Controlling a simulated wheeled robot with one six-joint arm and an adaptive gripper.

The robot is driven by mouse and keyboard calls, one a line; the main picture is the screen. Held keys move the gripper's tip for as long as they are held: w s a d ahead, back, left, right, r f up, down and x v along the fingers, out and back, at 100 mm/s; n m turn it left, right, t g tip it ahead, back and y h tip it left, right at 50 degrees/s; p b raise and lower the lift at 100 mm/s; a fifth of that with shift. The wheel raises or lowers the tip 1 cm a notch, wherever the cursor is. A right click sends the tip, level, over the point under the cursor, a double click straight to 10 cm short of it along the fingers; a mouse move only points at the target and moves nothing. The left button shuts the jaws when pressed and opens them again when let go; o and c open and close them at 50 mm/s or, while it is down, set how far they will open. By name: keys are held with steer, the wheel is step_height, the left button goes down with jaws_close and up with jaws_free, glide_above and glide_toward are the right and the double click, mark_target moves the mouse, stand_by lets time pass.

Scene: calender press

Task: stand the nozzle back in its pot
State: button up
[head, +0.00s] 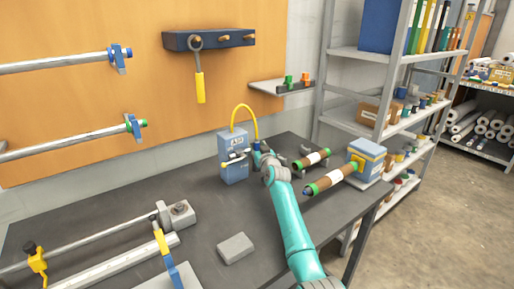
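A blue-grey box (233,170) with a white label stands at the back of the dark table, and a yellow hose (244,107) arches from its top down to the right. A small light piece with yellow parts (236,160) sits across the front of the box; I cannot tell if it is the nozzle. My gripper (260,150) is just right of the box, at the lower end of the hose. A small dark blue part shows there. The gripper's fingers are too small and hidden to show whether they hold anything. I cannot make out the pot clearly.
Brown rolls with green ends (330,179) lie to the right, by a blue and yellow box (367,157). A grey block (235,248) lies at the front. A long rail with clamps (110,262) fills the table's left. A shelf rack (390,130) stands at right.

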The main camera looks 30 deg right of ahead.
steer(key=v, duration=1.2)
steer(key=shift+s, duration=0.15)
